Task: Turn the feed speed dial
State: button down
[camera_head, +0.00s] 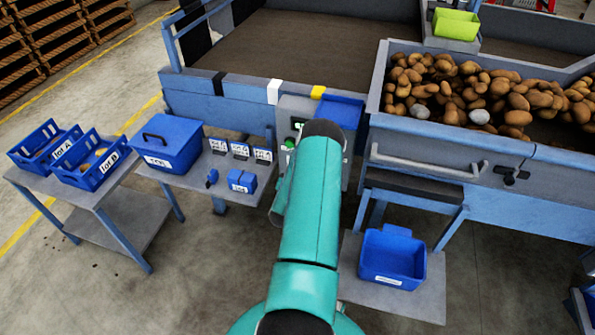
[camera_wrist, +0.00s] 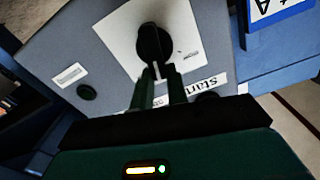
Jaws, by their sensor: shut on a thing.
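The feed speed dial is a round black knob (camera_wrist: 152,42) on a white plate (camera_wrist: 118,28) of a grey control panel, seen in the wrist view. A pale pointer line shows on its lower part. My gripper (camera_wrist: 161,72) reaches up from the bottom of the wrist view, its two dark fingers shut on the lower part of the dial. In the head view my teal arm covers the dial and my gripper. Part of the grey control box (camera_head: 292,112) shows to the left of the arm.
A black button (camera_wrist: 87,92) and a white label (camera_wrist: 70,74) are on the panel left of the dial. A bin of potatoes (camera_head: 376,85) stands to the right. A side table with a blue lidded box (camera_head: 172,140) stands to the left. A blue crate (camera_head: 393,255) sits low at right.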

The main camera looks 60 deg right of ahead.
jog(key=shift+s+d+f+m, duration=0.15)
jog(key=shift+s+m, duration=0.1)
jog(key=shift+m, duration=0.95)
jog(key=shift+s+a+f+m, duration=0.1)
jog(key=shift+s+f+m, duration=0.1)
jog(key=shift+m, duration=1)
jog(key=shift+s+d+f+m, duration=0.1)
jog(key=shift+s+m, duration=0.15)
jog(key=shift+m, duration=0.95)
jog(key=c, duration=1.4)
grip_release()
jog(key=a, duration=0.4)
jog(key=s+a, duration=0.1)
jog(key=a, duration=0.4)
jog(key=s+a, duration=0.1)
jog(key=a, duration=0.3)
jog(key=shift+s+a, duration=0.1)
jog(key=shift+a, duration=0.25)
